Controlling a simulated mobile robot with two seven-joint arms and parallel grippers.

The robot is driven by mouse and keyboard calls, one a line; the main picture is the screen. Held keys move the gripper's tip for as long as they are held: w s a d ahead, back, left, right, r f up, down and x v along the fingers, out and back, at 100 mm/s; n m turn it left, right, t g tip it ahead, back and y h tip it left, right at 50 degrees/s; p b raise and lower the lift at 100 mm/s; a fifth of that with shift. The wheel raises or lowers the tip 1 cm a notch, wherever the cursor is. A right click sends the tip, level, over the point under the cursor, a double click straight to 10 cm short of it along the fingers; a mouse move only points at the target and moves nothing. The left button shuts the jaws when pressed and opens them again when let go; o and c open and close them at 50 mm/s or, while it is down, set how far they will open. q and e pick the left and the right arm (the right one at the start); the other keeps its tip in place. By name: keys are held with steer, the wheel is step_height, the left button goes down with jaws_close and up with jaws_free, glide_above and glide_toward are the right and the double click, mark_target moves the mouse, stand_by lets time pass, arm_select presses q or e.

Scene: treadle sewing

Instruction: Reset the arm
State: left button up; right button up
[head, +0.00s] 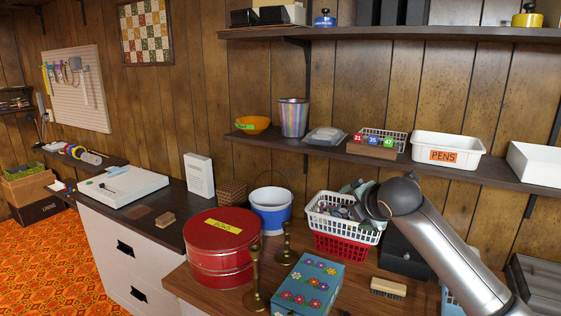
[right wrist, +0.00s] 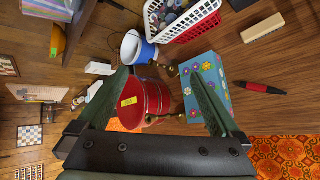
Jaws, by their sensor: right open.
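My right arm comes in from the right in the head view, and my right gripper (head: 357,190) shows small and partly hidden by its own wrist, in front of the white basket. In the right wrist view the right gripper (right wrist: 165,90) has its two green fingers wide apart, with nothing between the tips. Beyond them are the red round tin (right wrist: 152,103) and the blue flowered box (right wrist: 207,82). My left gripper is not in view.
A white basket (head: 318,222) with small items sits on a red basket (head: 342,247). Brass candlesticks (head: 254,285) stand between the red tin (head: 205,240) and flowered box (head: 309,280). A brush (head: 388,288) lies to the right. A loaded shelf (head: 300,140) runs above.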

steer(key=s+a+f+m+y, duration=0.1)
steer(key=s+a+f+m, duration=0.15)
steer(key=s+f, duration=0.45)
steer(key=s+a+f+m+g+y, duration=0.15)
steer(key=f+m, duration=0.25)
steer(key=f, duration=0.8)
steer(key=s+a+f+m, duration=0.1)
steer(key=s+f+m, duration=0.3)
steer(key=f, duration=0.5)
steer(key=s+d+f+m, duration=0.1)
steer(key=s+f+m, duration=0.2)
steer(key=s, duration=0.5)
steer(key=s+d+f+m, duration=0.2)
steer(key=s+f+m, duration=0.2)
steer(key=s, duration=0.5)
steer(key=s+d+f+m+h, duration=0.1)
steer(key=s+f+m, duration=0.3)
steer(key=s, duration=0.5)
steer(key=shift+d+f, duration=0.2)
steer(key=shift+f, duration=0.75)
steer(key=shift+s+g, duration=0.1)
steer(key=shift+g, duration=0.15)
